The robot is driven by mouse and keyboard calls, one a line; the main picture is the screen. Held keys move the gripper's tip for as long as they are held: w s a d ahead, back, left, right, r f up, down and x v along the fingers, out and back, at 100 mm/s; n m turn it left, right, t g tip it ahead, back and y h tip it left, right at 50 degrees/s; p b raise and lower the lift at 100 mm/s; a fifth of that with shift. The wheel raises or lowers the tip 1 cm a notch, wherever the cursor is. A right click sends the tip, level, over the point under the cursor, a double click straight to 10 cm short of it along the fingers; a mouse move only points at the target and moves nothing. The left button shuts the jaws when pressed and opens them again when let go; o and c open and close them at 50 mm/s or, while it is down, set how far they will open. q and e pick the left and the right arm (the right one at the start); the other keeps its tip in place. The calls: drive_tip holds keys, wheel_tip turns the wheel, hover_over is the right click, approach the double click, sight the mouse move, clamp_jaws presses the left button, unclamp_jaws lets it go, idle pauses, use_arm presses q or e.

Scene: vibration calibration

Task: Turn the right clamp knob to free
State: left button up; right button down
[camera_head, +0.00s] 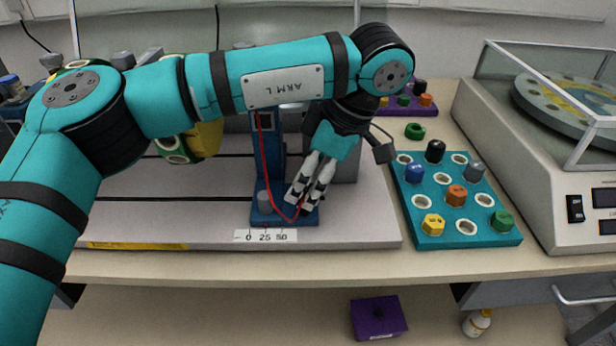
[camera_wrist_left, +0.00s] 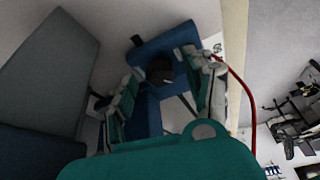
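My left gripper (camera_head: 309,200) points down over the right side of a blue stand's foot (camera_head: 276,219). In the left wrist view my left gripper (camera_wrist_left: 165,88) has its two fingers apart, with a dark round knob (camera_wrist_left: 160,70) between them on the blue foot (camera_wrist_left: 175,42). I see no clear finger contact with this knob. It appears to be the right clamp knob, hidden behind the fingers in the head view. A grey clamp knob (camera_head: 264,199) stands on the foot's left side. My right gripper is not in view.
A red cable (camera_head: 264,165) runs down the stand, close to the fingers. A grooved grey plate (camera_head: 180,215) lies beneath, with a scale label (camera_head: 265,236) at its front. A teal tray (camera_head: 470,230) of coloured plugs sits right, beside a glass-covered machine (camera_head: 560,190).

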use_arm(q)
drive_tip(key=v, duration=1.2)
drive_tip(key=shift+d, duration=0.1)
